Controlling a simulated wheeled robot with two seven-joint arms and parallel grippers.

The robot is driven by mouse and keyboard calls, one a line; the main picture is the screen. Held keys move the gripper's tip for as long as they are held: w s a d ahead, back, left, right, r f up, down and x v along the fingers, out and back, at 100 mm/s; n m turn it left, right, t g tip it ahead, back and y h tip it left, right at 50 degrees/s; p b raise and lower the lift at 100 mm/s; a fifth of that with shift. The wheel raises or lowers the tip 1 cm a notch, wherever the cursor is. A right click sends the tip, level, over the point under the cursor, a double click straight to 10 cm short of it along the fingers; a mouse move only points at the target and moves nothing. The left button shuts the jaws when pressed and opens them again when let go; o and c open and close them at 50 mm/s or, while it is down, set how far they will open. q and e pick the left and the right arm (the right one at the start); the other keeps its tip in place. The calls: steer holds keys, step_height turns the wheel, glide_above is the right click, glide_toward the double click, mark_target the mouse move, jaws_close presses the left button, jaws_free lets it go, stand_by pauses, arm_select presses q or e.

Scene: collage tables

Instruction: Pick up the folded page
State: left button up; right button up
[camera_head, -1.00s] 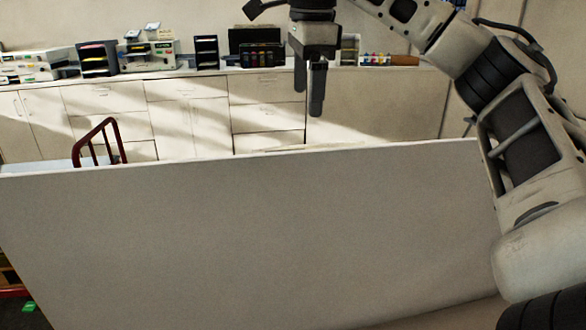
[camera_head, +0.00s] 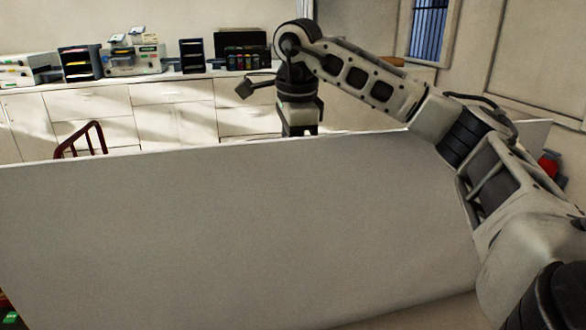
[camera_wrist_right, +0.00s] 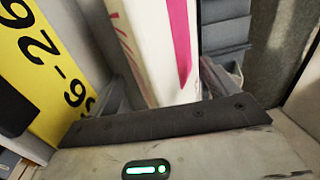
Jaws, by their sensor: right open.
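In the right wrist view, a white piece with a pink stripe (camera_wrist_right: 155,45) stands between the fingers of my right gripper (camera_wrist_right: 168,80). It looks like the folded page, but I cannot be sure. The fingers are open, one to each side of it, and its lower end is hidden behind the gripper's dark front plate. In the head view, my right gripper (camera_head: 299,118) points down behind the top edge of a large pale panel (camera_head: 230,230), which hides the fingertips and whatever is below them. My left gripper is not in view.
Beside the white piece are a yellow plate with black digits (camera_wrist_right: 40,70) and grey stacked parts (camera_wrist_right: 222,30). In the head view, a dark red rail (camera_head: 82,140) rises behind the panel at left. A counter with cabinets (camera_head: 90,105) and office machines lines the back wall.

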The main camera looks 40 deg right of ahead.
steer(key=shift+w+f, duration=0.1)
steer(key=shift+f, duration=0.35)
steer(key=shift+c, duration=0.3)
steer(key=c, duration=1)
steer(key=shift+r, duration=0.1)
